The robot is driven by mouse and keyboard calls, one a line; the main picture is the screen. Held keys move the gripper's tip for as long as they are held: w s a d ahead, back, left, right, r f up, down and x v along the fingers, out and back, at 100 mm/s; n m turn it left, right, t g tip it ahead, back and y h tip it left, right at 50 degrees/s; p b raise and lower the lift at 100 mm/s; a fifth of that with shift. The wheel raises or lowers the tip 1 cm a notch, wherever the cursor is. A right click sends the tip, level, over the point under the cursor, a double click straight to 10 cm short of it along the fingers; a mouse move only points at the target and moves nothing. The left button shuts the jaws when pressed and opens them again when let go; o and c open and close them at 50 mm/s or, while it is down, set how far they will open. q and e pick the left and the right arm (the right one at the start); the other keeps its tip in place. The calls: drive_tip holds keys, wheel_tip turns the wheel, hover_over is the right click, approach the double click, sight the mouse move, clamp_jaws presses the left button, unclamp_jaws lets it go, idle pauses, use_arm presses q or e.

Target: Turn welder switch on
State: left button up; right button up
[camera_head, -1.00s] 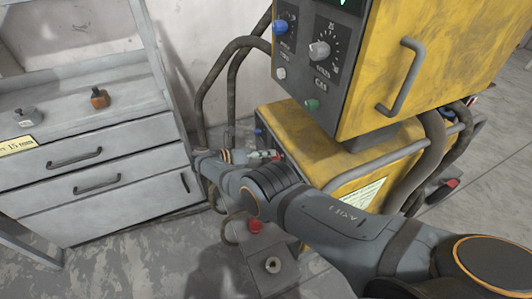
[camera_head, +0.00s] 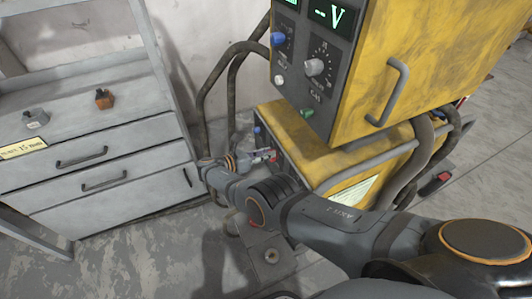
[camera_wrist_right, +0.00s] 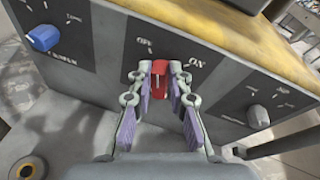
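The welder (camera_head: 400,160) is a worn yellow unit on the right with a dark front panel. Its power switch (camera_wrist_right: 160,68) is a red knob on the lower panel, between an OFF label at upper left and an ON label (camera_wrist_right: 196,63) at right. My right gripper (camera_head: 262,156) reaches in to this panel. In the right wrist view its purple-padded fingers (camera_wrist_right: 161,88) stand close on both sides of the red switch and appear shut on it. The fingers hide part of the knob's sides. My left gripper is not in view.
A blue knob (camera_wrist_right: 43,38) and a grey knob (camera_wrist_right: 258,116) flank the switch. The upper box has a lit green display (camera_head: 333,14), more knobs and a handle (camera_head: 394,92). A grey drawer cabinet (camera_head: 90,170) stands left. Hoses (camera_head: 222,80) hang behind.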

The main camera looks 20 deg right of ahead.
drive_tip(key=o, duration=0.3)
drive_tip(key=shift+o, duration=0.2)
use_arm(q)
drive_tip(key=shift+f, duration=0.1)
